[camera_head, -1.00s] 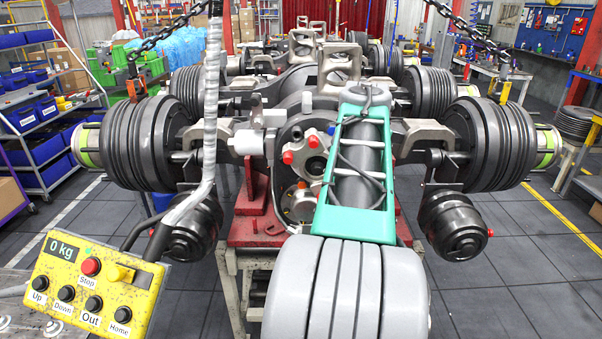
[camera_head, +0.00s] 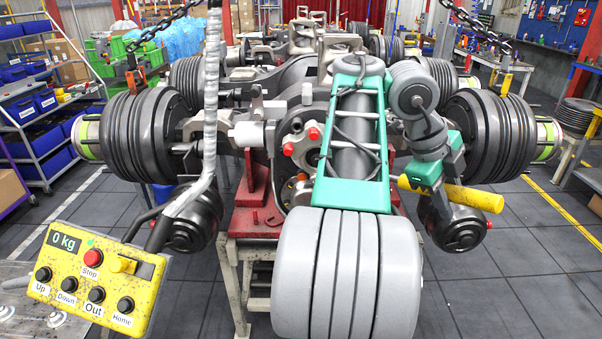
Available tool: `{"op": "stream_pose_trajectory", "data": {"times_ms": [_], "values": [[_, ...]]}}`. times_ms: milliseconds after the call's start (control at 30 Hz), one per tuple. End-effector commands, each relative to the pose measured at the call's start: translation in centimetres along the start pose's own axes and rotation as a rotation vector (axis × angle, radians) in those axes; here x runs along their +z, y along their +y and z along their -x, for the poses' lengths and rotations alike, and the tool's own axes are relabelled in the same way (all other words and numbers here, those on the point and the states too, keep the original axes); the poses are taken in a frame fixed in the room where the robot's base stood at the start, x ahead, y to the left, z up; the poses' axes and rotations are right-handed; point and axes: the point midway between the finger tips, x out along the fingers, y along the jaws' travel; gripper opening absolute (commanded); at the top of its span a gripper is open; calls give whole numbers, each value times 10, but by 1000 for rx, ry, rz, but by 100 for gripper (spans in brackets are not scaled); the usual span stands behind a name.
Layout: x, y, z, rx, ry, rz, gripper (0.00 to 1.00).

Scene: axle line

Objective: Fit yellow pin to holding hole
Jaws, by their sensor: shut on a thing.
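I cannot make out the holding hole; parts of the axle's middle are hidden behind my arm.
The axle rests on a red stand (camera_head: 250,222). Its dark wheel hubs (camera_head: 140,140) stand left and right, with chains hanging above. A yellow control box (camera_head: 95,275) reading 0 kg is at lower left. Floor is clear at lower right (camera_head: 520,280).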

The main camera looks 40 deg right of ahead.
Motion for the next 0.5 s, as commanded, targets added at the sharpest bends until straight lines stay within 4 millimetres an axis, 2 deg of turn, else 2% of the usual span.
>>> {"op": "stream_pose_trajectory", "data": {"times_ms": [267,500], "values": [[3,30,-6,40,26,-160,0],[6,43,-8,55,34,-232,0]]}}
